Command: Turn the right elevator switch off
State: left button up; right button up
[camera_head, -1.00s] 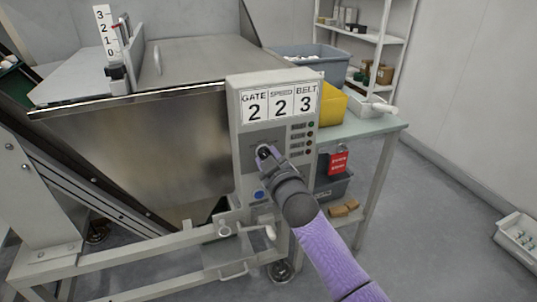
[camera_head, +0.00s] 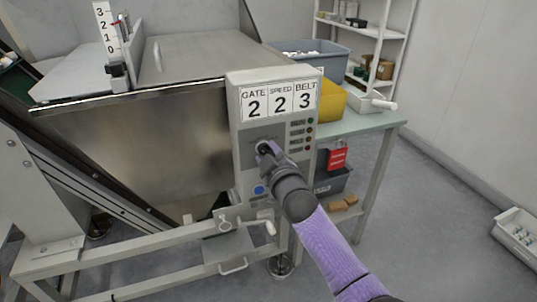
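A grey control panel (camera_head: 244,170) stands on the right side of the metal hopper, with signs reading GATE 2, SPEED 2 and BELT 3. My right gripper (camera_head: 264,148) is at the middle of the panel, over a round switch (camera_head: 260,143) that it mostly hides. The fingertips look close to or touching the switch; whether they grip it cannot be told. A blue button (camera_head: 259,190) sits below the gripper. A column of small labels with indicator lights (camera_head: 309,134) is to its right. My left gripper is not in view.
The metal hopper (camera_head: 140,140) fills the left. A crank handle (camera_head: 262,226) sticks out below the panel. To the right, a table (camera_head: 372,122) carries a grey-blue bin (camera_head: 335,66) and a yellow bin (camera_head: 330,103). A white tray (camera_head: 518,232) lies on the floor at far right.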

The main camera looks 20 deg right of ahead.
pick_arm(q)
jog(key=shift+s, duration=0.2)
pick_arm(e)
jog(key=shift+o, duration=1.4)
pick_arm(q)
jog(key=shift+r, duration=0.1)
pick_arm(e)
jog(key=shift+s, duration=0.1)
pick_arm(q)
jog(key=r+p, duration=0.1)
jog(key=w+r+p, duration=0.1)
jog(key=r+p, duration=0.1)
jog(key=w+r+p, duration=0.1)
jog(key=p, duration=0.1)
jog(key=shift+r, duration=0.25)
pick_arm(e)
jog(key=s, duration=0.9)
jog(key=shift+s+d, duration=0.2)
jog(key=shift+s, duration=0.2)
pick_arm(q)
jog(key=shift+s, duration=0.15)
